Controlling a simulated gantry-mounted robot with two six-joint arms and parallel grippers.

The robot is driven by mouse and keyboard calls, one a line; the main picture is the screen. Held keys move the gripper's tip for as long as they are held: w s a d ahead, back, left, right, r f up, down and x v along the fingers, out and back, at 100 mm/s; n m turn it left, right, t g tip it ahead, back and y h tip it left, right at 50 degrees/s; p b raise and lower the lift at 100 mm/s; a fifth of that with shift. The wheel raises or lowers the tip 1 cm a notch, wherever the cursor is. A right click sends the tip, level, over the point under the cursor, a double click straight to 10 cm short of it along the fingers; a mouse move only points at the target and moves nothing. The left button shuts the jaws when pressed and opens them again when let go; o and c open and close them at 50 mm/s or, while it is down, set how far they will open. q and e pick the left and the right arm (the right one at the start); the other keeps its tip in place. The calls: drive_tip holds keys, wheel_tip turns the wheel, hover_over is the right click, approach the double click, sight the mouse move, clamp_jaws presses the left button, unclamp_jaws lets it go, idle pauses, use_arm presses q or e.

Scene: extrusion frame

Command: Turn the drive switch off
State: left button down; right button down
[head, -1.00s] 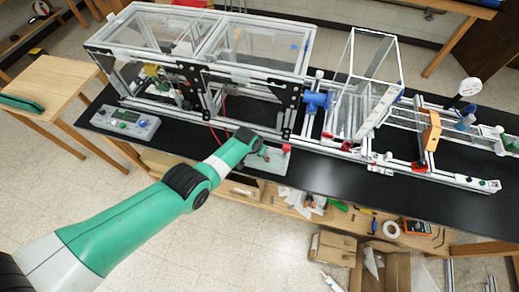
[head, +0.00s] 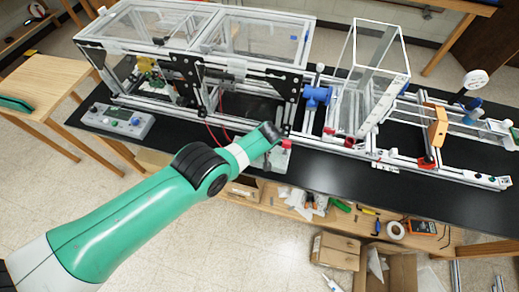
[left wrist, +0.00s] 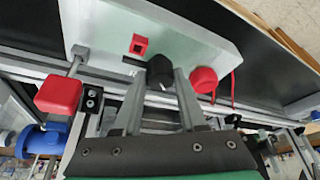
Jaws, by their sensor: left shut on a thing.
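A pale control box (left wrist: 215,45) shows in the left wrist view, with a black knob (left wrist: 160,70), a red round button (left wrist: 204,80) and a small red square part (left wrist: 138,44) on it. My left gripper (left wrist: 161,82) has its two fingers on either side of the black knob and is shut on it. No label shows, so I cannot read the knob's setting. In the head view the box (head: 279,164) sits at the front edge of the black bench, largely behind my left wrist, and the knob is hidden. My right gripper is not in view.
The extrusion frame (head: 215,55) with clear panels stands behind the box on the black bench (head: 345,180). A grey control panel (head: 118,121) lies at the left. A blue cylinder (head: 318,97) is to the right. The bench's front right strip is clear.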

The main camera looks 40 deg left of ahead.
use_arm(q)
drive_tip(key=shift+f, duration=0.1)
idle(0.4)
drive_tip(key=shift+c, duration=2.3)
unclamp_jaws()
drive_tip(key=p+v, duration=1.1)
drive_tip(key=p, duration=0.4)
drive_tip(key=shift+d+r, duration=0.15)
drive_tip(key=shift+r, duration=0.2)
